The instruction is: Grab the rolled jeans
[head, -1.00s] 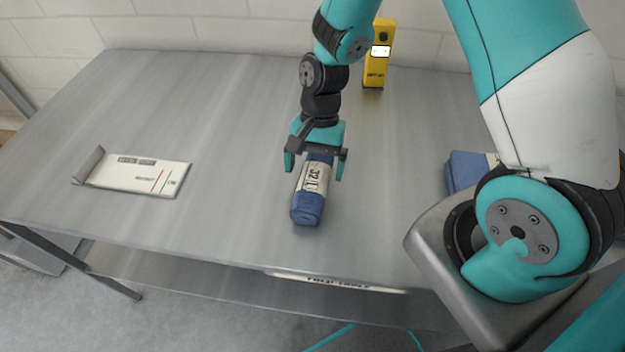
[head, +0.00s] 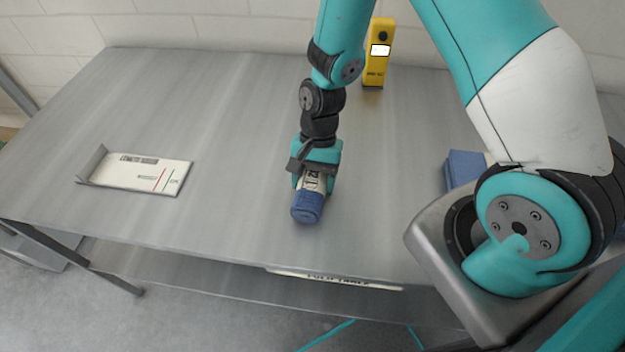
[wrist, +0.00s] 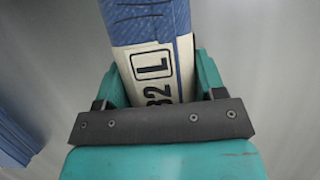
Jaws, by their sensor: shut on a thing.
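The rolled jeans (head: 307,207) are a blue roll with a pale printed band, lying on the metal table near its front middle. My gripper (head: 314,182) is over the roll from above, with its teal fingers shut on both sides of it. The wrist view shows the roll (wrist: 150,30) between the fingers of my gripper (wrist: 160,85), with "32 L" on the band. The far end of the roll is hidden under the gripper.
A white card (head: 135,173) with an upturned end lies on the table (head: 230,110) at left. A yellow device (head: 377,55) stands at the back. Another blue item (head: 463,168) is at right, partly behind my arm. The table's left half is mostly clear.

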